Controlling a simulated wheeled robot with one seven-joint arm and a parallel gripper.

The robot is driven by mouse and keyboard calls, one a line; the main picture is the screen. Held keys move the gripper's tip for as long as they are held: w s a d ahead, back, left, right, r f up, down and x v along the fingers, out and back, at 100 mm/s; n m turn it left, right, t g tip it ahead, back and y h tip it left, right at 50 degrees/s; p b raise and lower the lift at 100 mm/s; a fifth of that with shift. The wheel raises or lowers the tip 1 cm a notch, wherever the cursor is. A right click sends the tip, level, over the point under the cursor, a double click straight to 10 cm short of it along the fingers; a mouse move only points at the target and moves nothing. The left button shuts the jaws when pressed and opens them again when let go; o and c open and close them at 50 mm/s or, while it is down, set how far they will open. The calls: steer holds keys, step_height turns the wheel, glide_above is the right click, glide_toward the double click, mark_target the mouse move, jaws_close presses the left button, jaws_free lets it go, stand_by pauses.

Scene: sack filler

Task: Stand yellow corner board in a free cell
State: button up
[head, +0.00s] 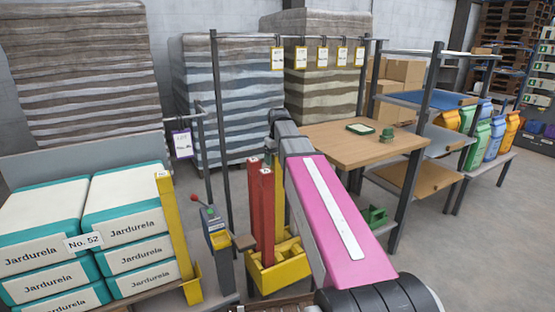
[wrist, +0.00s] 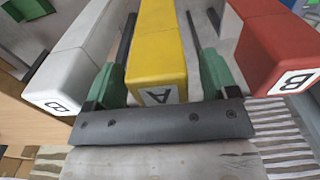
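A yellow corner board marked A (wrist: 155,55) fills the middle of the wrist view, its labelled end toward the camera. My gripper (wrist: 163,80) has a green-padded finger on each side of it. A gap shows on the right, so the fingers look open around the board. A white board marked B (wrist: 75,60) is on the left and a red board marked B (wrist: 270,45) on the right, outside the fingers. In the head view, two red boards (head: 262,215) and a yellow board (head: 279,205) stand upright in a yellow crate (head: 272,281). My arm hides the gripper there.
A pallet of Jardurela sacks (head: 45,220) is at left, beside a yellow post (head: 175,225). A lever post (head: 220,250) stands left of the crate. Floor at right is clear.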

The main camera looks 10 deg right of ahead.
step_height(320, 180, up, 11)
steer(key=shift+s+f, duration=0.1)
steer(key=shift+s, duration=0.05)
stand_by(0.5)
